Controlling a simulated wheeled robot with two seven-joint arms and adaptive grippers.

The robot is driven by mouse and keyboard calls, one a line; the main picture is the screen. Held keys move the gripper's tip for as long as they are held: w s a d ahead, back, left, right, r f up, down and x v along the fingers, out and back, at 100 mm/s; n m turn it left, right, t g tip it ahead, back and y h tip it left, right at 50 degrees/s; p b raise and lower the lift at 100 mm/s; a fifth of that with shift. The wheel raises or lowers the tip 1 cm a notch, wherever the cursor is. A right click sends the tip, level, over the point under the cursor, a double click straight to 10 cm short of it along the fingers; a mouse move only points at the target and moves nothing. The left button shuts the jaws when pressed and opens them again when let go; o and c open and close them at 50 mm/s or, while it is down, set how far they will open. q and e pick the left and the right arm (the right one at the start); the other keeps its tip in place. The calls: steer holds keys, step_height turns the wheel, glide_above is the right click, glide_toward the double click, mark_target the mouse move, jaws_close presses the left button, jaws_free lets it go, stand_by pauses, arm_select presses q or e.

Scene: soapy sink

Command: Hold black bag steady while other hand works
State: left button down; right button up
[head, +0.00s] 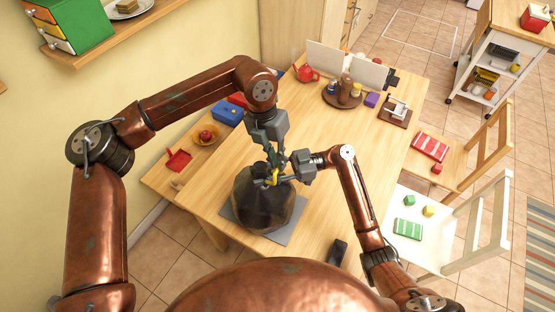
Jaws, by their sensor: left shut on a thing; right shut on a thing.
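The black bag (262,207), dark and rounded, stands on a grey mat (295,232) near the table's front left edge. Its gathered top is partly hidden by my grippers. My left gripper (273,166) comes down from above and is shut at the top of the bag. My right gripper (274,181) comes in from the right, close below the left one, and is shut at a small yellow strip (272,177) by the bag's neck. The fingers overlap in view, so their exact hold is hard to see.
A dark object (338,251) lies at the front edge. A blue box (227,112) is at left. Chairs stand at right. The table's middle is clear.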

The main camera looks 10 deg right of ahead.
stand_by(0.4)
arm_select(q)
step_height(320, 180, up, 7)
steer(key=c, duration=2)
jaws_free()
steer(key=r, duration=0.4)
steer(key=a+r, duration=0.1)
steer(key=r, duration=0.2)
steer(key=w+a+r, duration=0.1)
steer(key=r, duration=0.3)
steer(key=shift+w+r, duration=0.1)
steer(key=shift+r, duration=0.25)
